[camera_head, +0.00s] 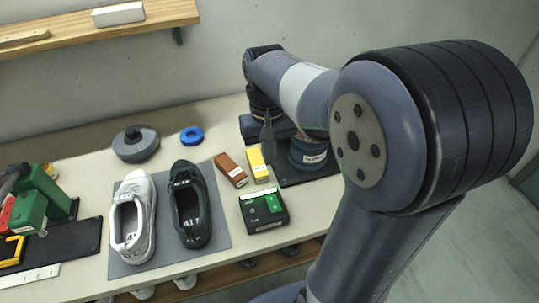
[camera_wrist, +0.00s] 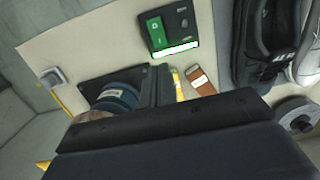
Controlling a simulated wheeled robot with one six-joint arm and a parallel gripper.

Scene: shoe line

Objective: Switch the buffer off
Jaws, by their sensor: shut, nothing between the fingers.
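A black switch box (camera_head: 264,222) with a green rocker (camera_head: 274,203) stands near the table's front edge, right of the shoes. In the wrist view the box (camera_wrist: 183,22) is at the top, its rocker (camera_wrist: 155,33) marked and a bright green-edged strip along one side. Which side of the rocker is pressed cannot be told. A teal drum (camera_head: 309,157) with a small white label stands on a dark plate behind the box; it also shows in the wrist view (camera_wrist: 117,99). My gripper (camera_head: 267,130) is shut and empty above the table, behind and apart from the box.
A white shoe (camera_head: 133,220) and a dark shoe (camera_head: 190,207) lie on a grey mat (camera_head: 218,228). Brown (camera_head: 231,169) and yellow (camera_head: 257,164) blocks lie behind the box. A grey round tin (camera_head: 135,144) and blue ring (camera_head: 192,136) are farther back. A green press (camera_head: 45,200) stands left.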

